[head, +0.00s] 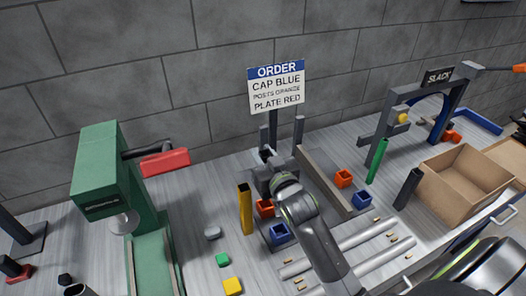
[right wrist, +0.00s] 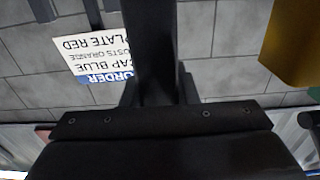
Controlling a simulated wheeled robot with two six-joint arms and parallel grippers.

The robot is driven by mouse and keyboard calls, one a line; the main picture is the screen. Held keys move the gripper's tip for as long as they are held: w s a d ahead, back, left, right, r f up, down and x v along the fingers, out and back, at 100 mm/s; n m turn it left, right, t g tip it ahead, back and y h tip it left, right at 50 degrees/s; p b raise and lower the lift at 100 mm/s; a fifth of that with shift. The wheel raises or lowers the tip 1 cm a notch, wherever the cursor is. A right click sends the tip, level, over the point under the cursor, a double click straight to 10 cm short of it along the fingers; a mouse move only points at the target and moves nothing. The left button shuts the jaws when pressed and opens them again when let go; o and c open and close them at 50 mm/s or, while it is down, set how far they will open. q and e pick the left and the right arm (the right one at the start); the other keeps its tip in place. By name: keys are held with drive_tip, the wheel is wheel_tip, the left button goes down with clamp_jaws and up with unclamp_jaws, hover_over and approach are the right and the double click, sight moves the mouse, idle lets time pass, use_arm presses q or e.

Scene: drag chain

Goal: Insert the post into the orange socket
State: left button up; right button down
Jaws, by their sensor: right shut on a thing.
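My right gripper (head: 268,168) is in the middle of the head view, below the order sign, with its arm reaching in from the lower right. It is shut on a dark post (right wrist: 155,50), which runs up the middle of the right wrist view. In the head view the post is hard to tell from the dark gripper. An orange socket (head: 265,208) sits just below the gripper, beside a blue socket (head: 279,233). Another orange socket (head: 343,178) stands further right, near a second blue socket (head: 362,199). The post's lower end is hidden. My left gripper is not in view.
A yellow post (head: 245,210) stands close left of the gripper. The order sign (head: 276,85) is behind. A green press (head: 108,175) is at left. A green post (head: 377,160), black post (head: 408,188) and open cardboard box (head: 465,180) are at right. Small blocks and rails lie in front.

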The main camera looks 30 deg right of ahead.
drive_tip(key=shift+f+b, duration=0.65)
drive_tip(key=shift+f, duration=0.65)
drive_tip(key=shift+p, duration=0.8)
idle(0.6)
drive_tip(key=shift+f, duration=0.15)
idle(0.3)
drive_tip(key=shift+f+b, duration=0.35)
drive_tip(key=shift+b, duration=0.05)
drive_tip(key=shift+f+b, duration=1.5)
drive_tip(key=shift+f, duration=0.65)
drive_tip(key=c, duration=1.1)
unclamp_jaws()
drive_tip(key=shift+o, duration=0.2)
drive_tip(key=shift+s+f, duration=0.1)
drive_tip(key=shift+s, duration=0.05)
